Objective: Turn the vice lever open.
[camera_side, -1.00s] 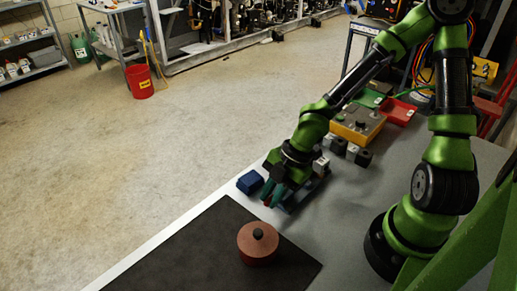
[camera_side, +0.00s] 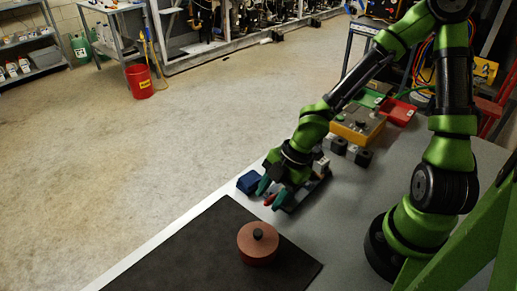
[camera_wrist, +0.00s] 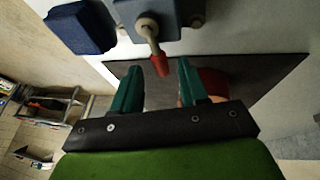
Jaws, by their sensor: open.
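The vice is a blue-grey block at the top of the wrist view (camera_wrist: 180,14), and it is mostly hidden behind my gripper in the side view. Its lever (camera_wrist: 150,32) has a pale pivot and shaft and ends in a red grip (camera_wrist: 160,66), which also shows in the side view (camera_side: 269,200). My gripper (camera_side: 272,195) is open, with teal fingers spread apart. In the wrist view the red grip appears between the fingertips (camera_wrist: 158,64); I cannot tell whether either finger touches it.
A blue block (camera_side: 249,182) sits close left of the vice. A dark mat (camera_side: 190,250) with a round reddish pot (camera_side: 258,243) lies nearer the camera. A yellow box (camera_side: 357,125), small blocks (camera_side: 338,145) and a red bin (camera_side: 398,112) stand behind.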

